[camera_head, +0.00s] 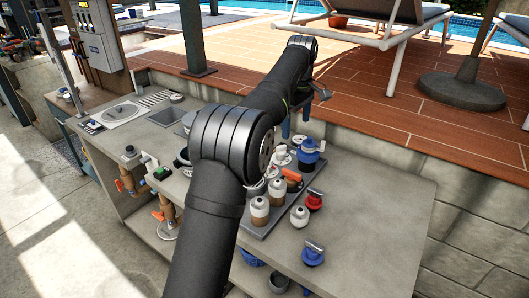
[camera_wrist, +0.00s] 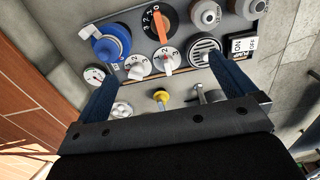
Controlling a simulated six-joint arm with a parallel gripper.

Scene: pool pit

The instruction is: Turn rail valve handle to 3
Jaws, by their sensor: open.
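A black dial with an orange handle (camera_wrist: 160,20) and numbers around it is at the top middle of the wrist view. Below it are two small white numbered knobs, the right one (camera_wrist: 168,59) with an orange pointer. A blue valve (camera_wrist: 110,43) with a pale lever is to their left. I cannot tell for sure which of these is the rail valve handle. My gripper (camera_wrist: 163,68) is open, its two blue fingers spread on either side of the white knobs, with nothing held. In the head view my arm hides part of the panel.
A round gauge (camera_wrist: 94,75), a slotted round drain (camera_wrist: 205,50) and an ON switch (camera_wrist: 242,45) sit close by. In the head view, a red-based valve (camera_head: 314,201) and a blue one (camera_head: 313,254) stand on the grey counter (camera_head: 385,225). The counter's right side is clear.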

